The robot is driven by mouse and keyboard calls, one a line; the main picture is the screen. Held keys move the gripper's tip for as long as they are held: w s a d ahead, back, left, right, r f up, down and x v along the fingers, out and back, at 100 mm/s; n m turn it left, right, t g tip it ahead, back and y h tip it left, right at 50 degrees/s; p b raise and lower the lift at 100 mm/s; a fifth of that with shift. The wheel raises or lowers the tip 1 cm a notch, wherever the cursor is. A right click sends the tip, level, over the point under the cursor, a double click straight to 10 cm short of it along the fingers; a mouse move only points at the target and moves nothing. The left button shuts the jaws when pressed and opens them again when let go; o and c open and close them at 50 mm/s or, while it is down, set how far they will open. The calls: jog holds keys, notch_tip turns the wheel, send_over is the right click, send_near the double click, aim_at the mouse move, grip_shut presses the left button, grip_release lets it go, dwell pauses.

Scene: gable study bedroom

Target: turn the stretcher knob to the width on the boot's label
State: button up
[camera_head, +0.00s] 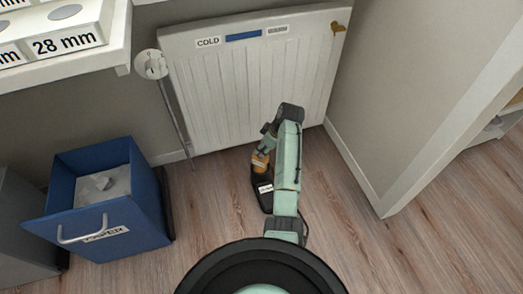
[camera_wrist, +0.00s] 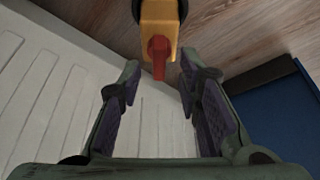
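A black boot (camera_head: 265,202) stands on the floor in front of the radiator, partly hidden by my arm. It bears a small white label (camera_head: 265,188), too small to read. The yellow-orange stretcher (camera_head: 260,163) shows at the boot's top. In the wrist view the stretcher body (camera_wrist: 159,22) is at the top centre, with a red knob (camera_wrist: 158,55) pointing toward me. My gripper (camera_wrist: 160,72) is open, with a finger on each side of the knob's line and visible gaps. I cannot tell whether the knob is between the fingertips. In the head view my gripper (camera_head: 265,143) is beside the stretcher.
A white radiator (camera_head: 225,90) labelled COLD stands close behind the boot. A blue paper bin (camera_head: 150,205) is at left. A white shelf (camera_head: 75,62) with a box (camera_head: 70,40) marked 28 mm is at upper left. A wall edge (camera_head: 390,205) is at right. Wooden floor is clear at lower right.

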jog(key=shift+x, duration=0.95)
jog(key=shift+w, duration=0.1)
grip_shut()
